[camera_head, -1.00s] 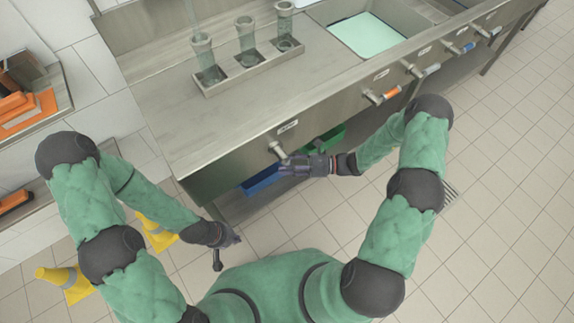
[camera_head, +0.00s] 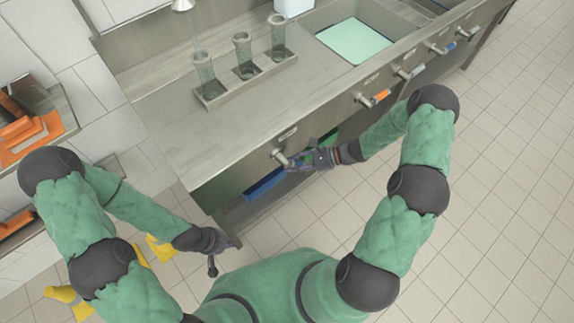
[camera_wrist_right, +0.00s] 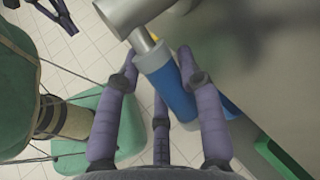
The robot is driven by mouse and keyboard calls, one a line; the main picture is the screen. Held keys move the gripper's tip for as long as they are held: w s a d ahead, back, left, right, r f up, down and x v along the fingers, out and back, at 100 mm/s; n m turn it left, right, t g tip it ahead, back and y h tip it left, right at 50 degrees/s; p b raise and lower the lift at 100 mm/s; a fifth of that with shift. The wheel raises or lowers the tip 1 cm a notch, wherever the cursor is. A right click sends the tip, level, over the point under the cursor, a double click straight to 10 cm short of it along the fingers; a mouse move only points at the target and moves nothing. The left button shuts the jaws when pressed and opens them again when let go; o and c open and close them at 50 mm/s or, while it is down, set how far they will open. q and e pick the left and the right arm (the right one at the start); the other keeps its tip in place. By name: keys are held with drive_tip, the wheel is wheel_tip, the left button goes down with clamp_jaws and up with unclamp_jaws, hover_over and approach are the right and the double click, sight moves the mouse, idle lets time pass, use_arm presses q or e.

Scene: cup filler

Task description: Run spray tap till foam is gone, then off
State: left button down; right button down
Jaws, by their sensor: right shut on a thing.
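My right gripper (camera_head: 305,160) is at the nearest tap valve (camera_head: 280,155) on the counter's front panel. In the right wrist view its purple fingers are shut around the valve's blue lever (camera_wrist_right: 168,88), which hangs from a metal knob (camera_wrist_right: 130,14). My left gripper (camera_head: 225,243) hangs low in front of the counter, away from the valves; its fingers are too small to read. A metal spout (camera_head: 183,5) shows at the top edge above the leftmost of three clear vessels (camera_head: 205,72). A faint streak shows below the spout. I cannot make out any foam.
The vessels stand in a metal rack (camera_head: 212,104). A sink holds a flat pale green surface (camera_head: 353,41). More levers line the panel, one orange (camera_head: 380,96). Yellow cones (camera_head: 62,294) stand at lower left. Floor at right is clear.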

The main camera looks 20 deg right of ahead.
sight(299, 162)
drive_tip(key=shift+w+d+r+n+h+p, duration=0.15)
drive_tip(key=shift+d+r+n+h+p, duration=0.25)
drive_tip(key=shift+r+h+p, duration=0.25)
drive_tip(key=shift+w+d+h, duration=0.1)
drive_tip(key=shift+h, duration=0.45)
drive_tip(key=shift+d+r+n+h, duration=0.2)
drive_tip(key=shift+n+h, duration=0.2)
drive_tip(key=shift+h, duration=0.2)
drive_tip(key=shift+w+d+r+n+t+h+b, duration=0.1)
drive_tip(key=shift+d+r+n+t+h+b, duration=0.1)
drive_tip(key=shift+h+b, duration=0.25)
drive_tip(key=shift+w+d+r+n+t+h+b, duration=0.1)
drive_tip(key=shift+r+n+t+h+b, duration=0.15)
drive_tip(key=shift+h, duration=0.2)
drive_tip(key=shift+d+r+n+t+h+b, duration=0.1)
drive_tip(key=shift+r+n+t+h+b, duration=0.25)
drive_tip(key=shift+h+b, duration=0.6)
drive_tip(key=shift+d+r+n+h+b, duration=0.1)
drive_tip(key=shift+r+h+b, duration=0.5)
drive_tip(key=shift+b, duration=0.5)
drive_tip(key=c, duration=0.8)
unclamp_jaws()
drive_tip(key=shift+o, duration=0.2)
